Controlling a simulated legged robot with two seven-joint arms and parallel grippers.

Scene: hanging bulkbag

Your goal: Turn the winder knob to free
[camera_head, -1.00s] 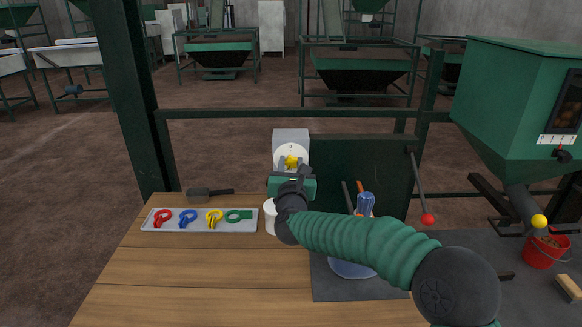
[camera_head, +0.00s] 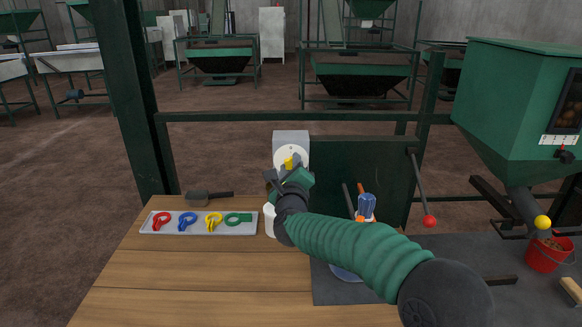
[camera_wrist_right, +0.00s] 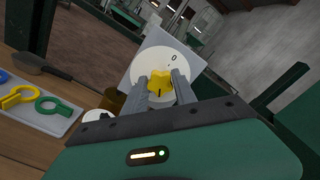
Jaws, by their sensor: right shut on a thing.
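The winder knob (camera_wrist_right: 160,84) is yellow and lobed, on a round white dial of a grey box (camera_head: 291,137). In the head view the knob (camera_head: 289,162) shows just above my right gripper. My right gripper (camera_wrist_right: 164,80) has its two grey fingers on either side of the knob, shut on it. In the wrist view a dark mark on the knob points down, and a "0" shows at the upper right of the dial. The gripper body is tilted in the head view. The other dial marks cannot be read. My left gripper is not in view.
A grey tray (camera_head: 147,229) with red, blue, yellow and green ring-shaped pieces lies on the wooden table (camera_head: 190,285). A dark brush or scoop (camera_head: 200,198) lies behind it. A white cup-like thing stands beside my right gripper. A red-tipped lever (camera_head: 429,221) stands at the right.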

